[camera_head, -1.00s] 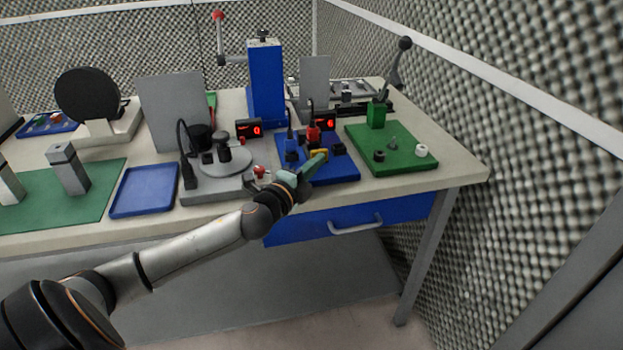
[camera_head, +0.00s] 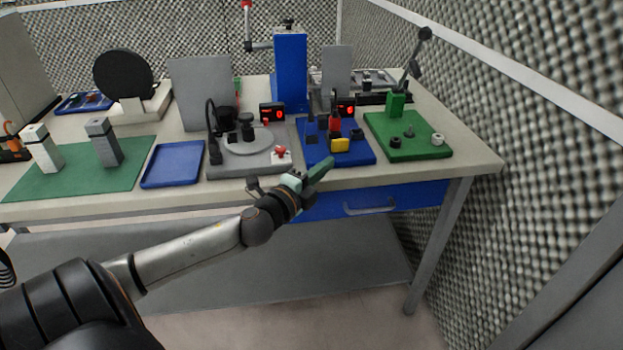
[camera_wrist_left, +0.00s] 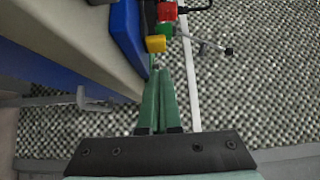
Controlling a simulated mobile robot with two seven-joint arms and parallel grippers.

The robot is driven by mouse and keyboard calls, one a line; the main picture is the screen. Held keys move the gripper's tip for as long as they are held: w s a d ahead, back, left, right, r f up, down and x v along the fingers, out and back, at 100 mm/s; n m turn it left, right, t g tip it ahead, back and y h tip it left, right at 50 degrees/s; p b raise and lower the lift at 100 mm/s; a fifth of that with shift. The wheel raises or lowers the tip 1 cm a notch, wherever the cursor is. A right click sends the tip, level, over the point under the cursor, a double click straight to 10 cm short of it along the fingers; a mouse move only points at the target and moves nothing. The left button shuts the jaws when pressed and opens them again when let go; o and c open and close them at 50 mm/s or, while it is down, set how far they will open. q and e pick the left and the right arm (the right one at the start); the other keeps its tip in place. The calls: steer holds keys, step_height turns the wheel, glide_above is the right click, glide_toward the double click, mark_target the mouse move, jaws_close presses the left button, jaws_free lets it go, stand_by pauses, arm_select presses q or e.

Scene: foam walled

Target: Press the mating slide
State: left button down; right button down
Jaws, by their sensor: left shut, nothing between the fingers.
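A blue fixture plate (camera_head: 362,157) lies near the table's front edge in the head view. It carries a red block (camera_head: 335,124), a yellow block (camera_head: 340,145) and dark posts. I cannot tell for sure which part is the mating slide. My left gripper (camera_head: 327,164) is shut and empty, its green fingers just in front of the plate, below and left of the yellow block. In the left wrist view the shut fingers (camera_wrist_left: 160,75) point toward the yellow block (camera_wrist_left: 156,43), with a small gap in the picture. The red block (camera_wrist_left: 167,11) is behind it. My right gripper is out of view.
A grey fixture with a round disc (camera_head: 247,141) stands left of the blue plate, and a green plate (camera_head: 425,149) stands right. A blue press column (camera_head: 290,70) and grey panels stand behind. The drawer handle (camera_head: 370,208) is below the table edge.

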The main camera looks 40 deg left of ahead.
arm_select(q)
steer(key=shift+s+d, duration=0.2)
steer(key=shift+s, duration=2.15)
